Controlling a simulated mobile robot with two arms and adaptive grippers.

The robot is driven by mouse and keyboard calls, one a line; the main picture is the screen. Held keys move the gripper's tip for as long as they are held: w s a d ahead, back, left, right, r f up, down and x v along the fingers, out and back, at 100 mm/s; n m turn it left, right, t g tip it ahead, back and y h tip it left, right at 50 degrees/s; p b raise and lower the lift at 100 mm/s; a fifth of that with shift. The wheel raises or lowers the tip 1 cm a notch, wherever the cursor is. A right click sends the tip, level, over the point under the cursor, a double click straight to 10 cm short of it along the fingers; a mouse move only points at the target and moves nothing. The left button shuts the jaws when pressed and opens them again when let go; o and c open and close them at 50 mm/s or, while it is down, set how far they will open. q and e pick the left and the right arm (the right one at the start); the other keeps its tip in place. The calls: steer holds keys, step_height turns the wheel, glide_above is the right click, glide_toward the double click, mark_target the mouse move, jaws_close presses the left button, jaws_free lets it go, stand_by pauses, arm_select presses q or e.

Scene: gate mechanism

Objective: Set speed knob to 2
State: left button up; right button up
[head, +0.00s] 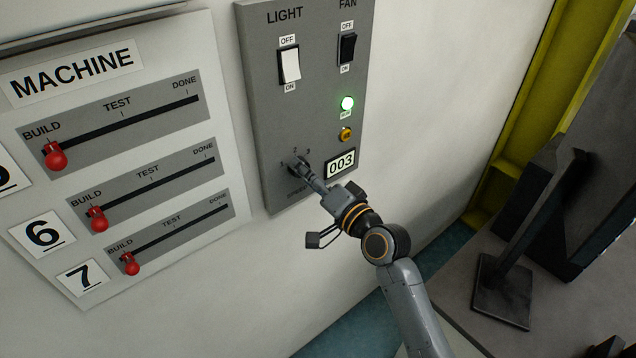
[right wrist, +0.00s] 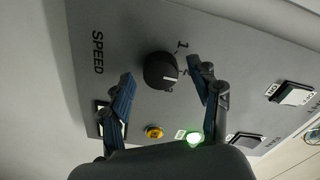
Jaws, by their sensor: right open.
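The speed knob (right wrist: 155,71) is a round black dial on the grey control panel (head: 262,115), beside the word SPEED. In the right wrist view its white mark points right, roughly toward the 2, whose label is partly hidden by a finger. The 1 shows above right; the 3 is hard to read. My left gripper is not in view.
The panel also has a white light switch (head: 290,66), a black fan switch (head: 347,48), a lit green lamp (head: 347,103), an orange button (head: 345,134) and an 003 display (head: 341,163). A machine board (head: 215,75) with red slider handles is at left.

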steer(key=v, duration=1.1)
steer(key=shift+s+d, duration=0.2)
steer(key=shift+s, duration=0.05)
steer(key=w+d+f+g+h+b, duration=0.1)
steer(key=d+f+h, duration=0.1)
steer(key=f, duration=1)
steer(key=d+f+g+h+b, duration=0.1)
steer(key=d+f+g+h, duration=0.15)
steer(key=f, duration=1.05)
steer(key=s+d+f+n+g+h+b, duration=0.1)
steer(key=s+d+f, duration=0.15)
steer(key=f, duration=0.65)
steer(key=s+d+f+g+h+b, duration=0.15)
steer(key=s+f, duration=0.25)
steer(key=f, duration=0.4)
steer(key=s+d+f+n+g+h+b, duration=0.1)
steer(key=s+d+f+n+g, duration=0.1)
steer(key=s+f, duration=0.7)
steer(key=s+d+f+n+g+h+b, duration=0.1)
steer(key=s+d+f+n+g, duration=0.1)
steer(key=s+f, duration=0.7)
steer(key=s+d+f+n+g+h+b, duration=0.1)
steer(key=s+d+f+n+g, duration=0.1)
steer(key=s+f, duration=0.8)
steer(key=s+d+g, duration=0.1)
steer(key=s+d, duration=0.1)
steer(key=s, duration=0.7)
steer(key=shift+s+g+h, duration=0.3)
steer(key=shift+s, duration=0.1)
